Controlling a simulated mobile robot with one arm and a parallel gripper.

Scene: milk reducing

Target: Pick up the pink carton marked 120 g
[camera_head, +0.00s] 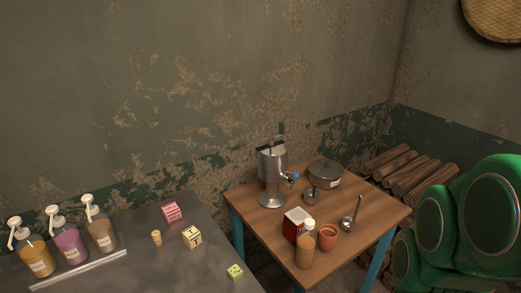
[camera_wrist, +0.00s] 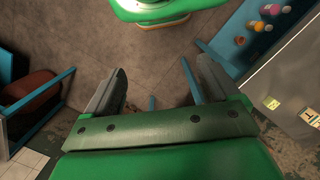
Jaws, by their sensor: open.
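A small pink carton (camera_head: 172,212) sits on the grey counter (camera_head: 140,225) in the head view, towards the back near the wall. Its marking is too small to read. A cream carton (camera_head: 192,237) with a dark mark and a small green carton (camera_head: 235,271) stand on the same counter, nearer the front. In the wrist view my gripper (camera_wrist: 158,85) is open and empty, with its two fingers apart above the floor. The green carton (camera_wrist: 272,103) and the cream carton (camera_wrist: 307,115) show at the right there, well away from my fingers. The pink carton is not visible in that view.
A small tan cylinder (camera_head: 156,238) stands left of the cream carton. Several pump bottles (camera_head: 72,248) line the counter's left. A wooden table (camera_head: 270,222) right of the counter holds a metal urn (camera_head: 272,175), a pot (camera_head: 325,174) and an orange cup (camera_head: 327,236).

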